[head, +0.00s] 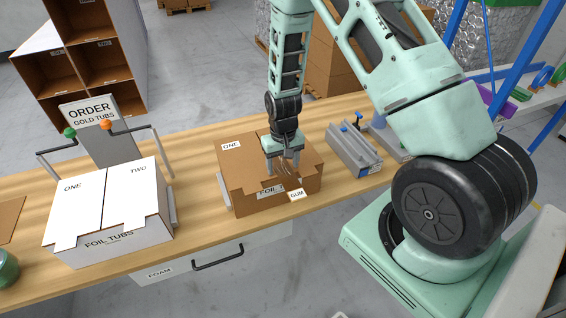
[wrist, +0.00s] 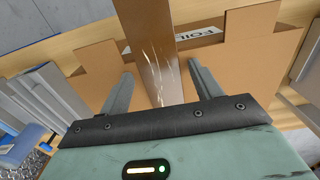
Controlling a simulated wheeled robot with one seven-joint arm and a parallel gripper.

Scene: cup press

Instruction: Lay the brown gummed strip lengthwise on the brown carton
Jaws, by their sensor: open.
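The brown carton (head: 240,174) stands on the wooden bench with its top flaps closed and a centre seam between them. A label reading FOIL (head: 268,191) is on its front. The brown gummed strip (wrist: 152,45) shows in the wrist view as a long darker band with pale glints, running between my fingers and across part of the FOIL label. My gripper (head: 283,168) points down over the front part of the carton. It is open, with a finger on each side of the strip and visible gaps. Whether the strip touches the carton along its length I cannot tell.
A white carton (head: 145,199) marked FOIL TUBS stands at left, before an order sign (head: 90,112). A grey device (head: 352,150) with blue knobs stands to the right. Bare bench lies between the cartons.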

